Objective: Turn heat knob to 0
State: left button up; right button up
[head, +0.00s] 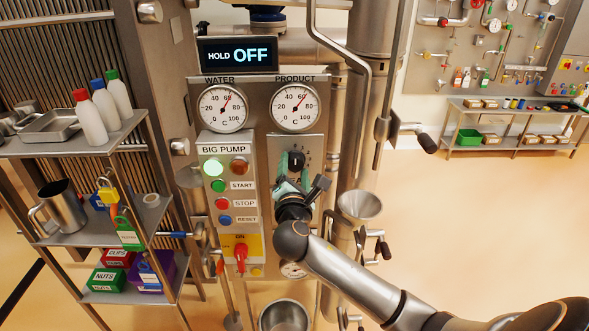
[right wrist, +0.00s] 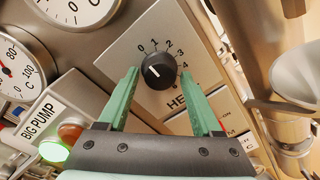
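The heat knob (head: 296,160) is a round black knob on the grey panel under the PRODUCT gauge. My right gripper (head: 293,183) is just below the knob in the head view. In the right wrist view its green fingers are open and empty, one to each side of the knob, apart from it. The right finger partly covers the HEAT label. My left gripper is not in view.
The BIG PUMP panel (head: 228,190), with buttons and a red switch (head: 240,256), stands directly left. A display (head: 237,54) reads HOLD OFF. A steel funnel (head: 360,204) and pipes stand close on the right. A shelf with bottles (head: 88,117) is at left. The right floor is clear.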

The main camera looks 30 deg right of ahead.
jog(key=shift+o, duration=0.7)
jog(key=b+v, duration=0.1)
jog(key=v, duration=1.1)
jog(key=shift+s, duration=0.3)
jog(key=shift+a, duration=0.2)
jog(key=s+a+f+m+g+y, duration=0.2)
jog(key=a+f+y, duration=0.15)
jog(key=f, duration=0.75)
jog(key=s+a+f+m+g+y, duration=0.1)
jog(key=a+f+m+y, duration=0.3)
jog(key=f, duration=0.6)
jog(key=s+a+f+m+g+y, duration=0.2)
jog(key=s+f+m+y, duration=0.3)
jog(key=s+f+m, duration=0.7)
jog(key=shift+s+a+f, duration=0.35)
jog(key=shift+s+f, duration=0.6)
jog(key=shift+s, duration=0.05)
